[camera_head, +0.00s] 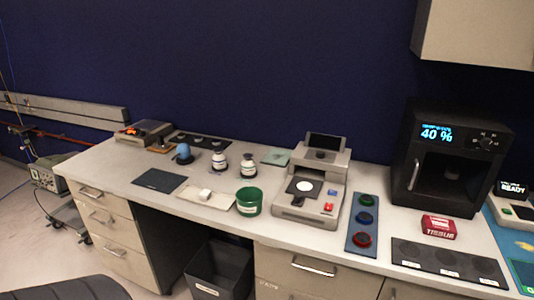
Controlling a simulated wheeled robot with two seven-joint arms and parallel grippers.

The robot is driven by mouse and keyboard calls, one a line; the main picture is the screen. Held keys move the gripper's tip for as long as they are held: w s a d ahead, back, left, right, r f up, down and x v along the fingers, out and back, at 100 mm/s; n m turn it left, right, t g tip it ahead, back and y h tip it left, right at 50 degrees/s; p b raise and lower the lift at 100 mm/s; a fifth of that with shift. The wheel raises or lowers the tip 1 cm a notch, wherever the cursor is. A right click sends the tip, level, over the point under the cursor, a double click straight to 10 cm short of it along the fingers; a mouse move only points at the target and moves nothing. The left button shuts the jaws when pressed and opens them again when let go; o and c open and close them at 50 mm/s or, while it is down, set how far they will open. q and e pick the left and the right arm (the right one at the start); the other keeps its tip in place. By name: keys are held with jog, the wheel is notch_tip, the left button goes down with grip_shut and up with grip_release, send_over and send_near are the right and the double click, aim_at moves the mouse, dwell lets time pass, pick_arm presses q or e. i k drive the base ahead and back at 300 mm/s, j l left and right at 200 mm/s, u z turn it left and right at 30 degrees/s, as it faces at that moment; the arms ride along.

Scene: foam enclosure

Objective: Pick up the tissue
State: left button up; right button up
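A small red box (438,226) with white lettering that reads "TISSUE" stands on the light counter at the right. It is in front of the black oven-like machine and just behind a dark panel with round spots. A small white block (205,194) lies on a pale tray (222,201) left of the middle; I cannot tell what it is. Neither of my grippers is in the head view.
The black machine (452,158) shows "40 %". A dark bin (220,268) is below. A wall cabinet (475,35) hangs upper right.

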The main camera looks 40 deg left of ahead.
aim_at(205, 195)
jog(key=u, duration=1.7)
